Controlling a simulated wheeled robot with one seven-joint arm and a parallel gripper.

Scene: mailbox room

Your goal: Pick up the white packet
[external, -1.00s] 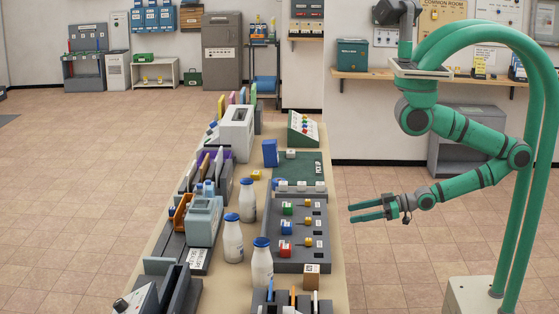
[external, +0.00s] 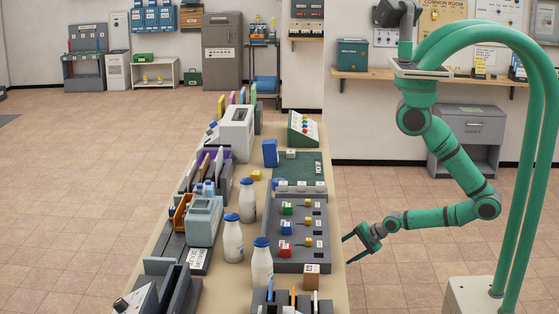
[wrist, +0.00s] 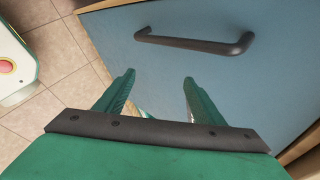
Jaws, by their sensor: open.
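My gripper (external: 348,251) is open and empty beside the right edge of the long table, at the front right. In the wrist view, its two green fingers (wrist: 159,78) point toward a blue panel (wrist: 205,75) with a dark bar handle (wrist: 195,42). A small white block (external: 291,154) sits by the green mat (external: 312,160) at the table's far right, well away from my gripper. It may be the white packet, but it is too small to tell. No white packet shows in the wrist view.
A grey tray (external: 319,264) with coloured blocks lies along the table's right side. White bottles with blue caps (external: 233,240) stand left of it. A small brown box (external: 311,276) is at the tray's near end. The floor (external: 385,275) right of the table is open.

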